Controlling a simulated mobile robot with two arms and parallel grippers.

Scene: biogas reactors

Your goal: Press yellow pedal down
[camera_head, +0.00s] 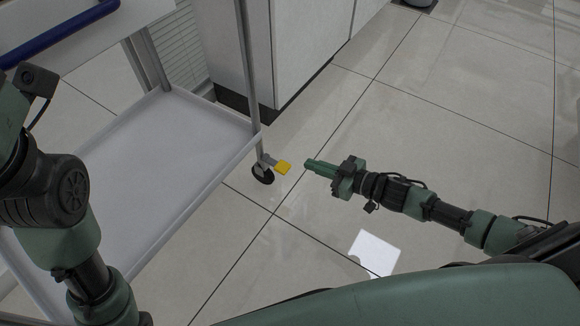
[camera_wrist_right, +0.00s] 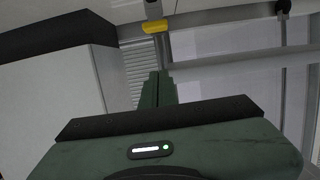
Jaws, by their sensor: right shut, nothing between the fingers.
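My right gripper (camera_head: 310,164) is shut and empty, just right of the pedal with a small gap in the head view. In the right wrist view the pedal (camera_wrist_right: 155,26) lies beyond the shut fingertips (camera_wrist_right: 158,76), near the top. I cannot tell whether the pedal is up or down. My left arm shows at the left edge of the head view, but its gripper is out of view.
The cart (camera_head: 176,130) has a white lower shelf and a blue handle (camera_head: 60,32). A white cabinet (camera_head: 262,48) with a dark base stands behind it. The tiled floor (camera_head: 440,130) to the right is clear.

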